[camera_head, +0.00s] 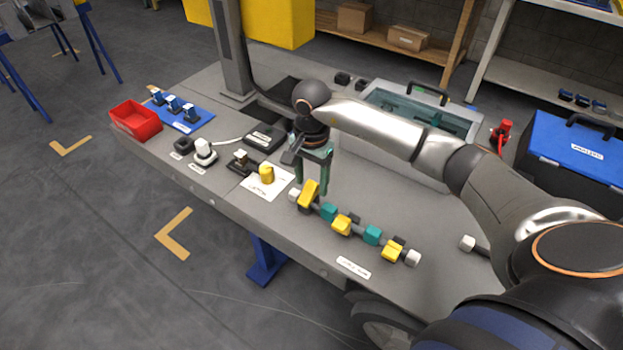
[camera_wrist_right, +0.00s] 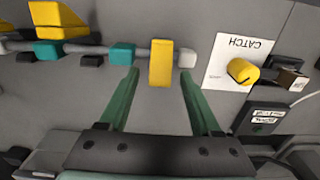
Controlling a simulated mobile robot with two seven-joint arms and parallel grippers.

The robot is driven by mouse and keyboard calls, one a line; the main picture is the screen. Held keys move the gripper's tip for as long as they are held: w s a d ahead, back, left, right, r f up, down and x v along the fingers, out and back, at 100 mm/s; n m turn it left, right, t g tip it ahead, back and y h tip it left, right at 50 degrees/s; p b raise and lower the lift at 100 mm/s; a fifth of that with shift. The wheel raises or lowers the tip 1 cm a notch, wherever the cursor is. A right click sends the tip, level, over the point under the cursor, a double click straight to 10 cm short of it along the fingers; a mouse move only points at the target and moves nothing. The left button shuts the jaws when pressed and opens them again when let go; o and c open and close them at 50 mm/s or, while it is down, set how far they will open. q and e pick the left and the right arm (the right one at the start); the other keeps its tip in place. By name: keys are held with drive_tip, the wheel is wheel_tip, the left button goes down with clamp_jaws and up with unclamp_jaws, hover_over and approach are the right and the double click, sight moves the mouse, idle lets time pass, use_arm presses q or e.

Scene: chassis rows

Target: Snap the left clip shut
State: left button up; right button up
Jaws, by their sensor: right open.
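A grey bar carries yellow clips and teal blocks along the bench. The left clip (camera_head: 309,193) is the yellow one beside the bar's pale left end; it looks raised and tilted, taller than the other clips. In the right wrist view the left clip (camera_wrist_right: 160,62) lies beyond and between my fingers. My right gripper (camera_head: 312,185) is open, fingers pointing down just behind the left clip; both green fingers show in the wrist view (camera_wrist_right: 157,95), with nothing between them. Contact with the clip cannot be told. The middle clip (camera_head: 342,224) and right clip (camera_head: 392,250) sit lower. My left gripper is out of view.
A white CATCH sheet (camera_wrist_right: 221,65) lies beside the bar's left end, with a yellow cylinder (camera_head: 266,174) on it. A red bin (camera_head: 135,120) and blue mat (camera_head: 194,120) are farther left. A clear-lidded case (camera_head: 425,112) stands behind. The bench's front edge is close.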

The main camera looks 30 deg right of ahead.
clamp_jaws()
idle(0.3)
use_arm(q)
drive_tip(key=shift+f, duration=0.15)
use_arm(e)
drive_tip(key=shift+d, duration=0.1)
drive_tip(key=shift+w+d+f+g+y+b, duration=0.2)
drive_tip(key=shift+d+f+g+y+b, duration=0.3)
drive_tip(key=shift+y+b, duration=0.45)
drive_tip(key=shift+f+y, duration=0.15)
drive_tip(key=shift+y, duration=0.1)
drive_tip(key=shift+b, duration=0.3)
unclamp_jaws()
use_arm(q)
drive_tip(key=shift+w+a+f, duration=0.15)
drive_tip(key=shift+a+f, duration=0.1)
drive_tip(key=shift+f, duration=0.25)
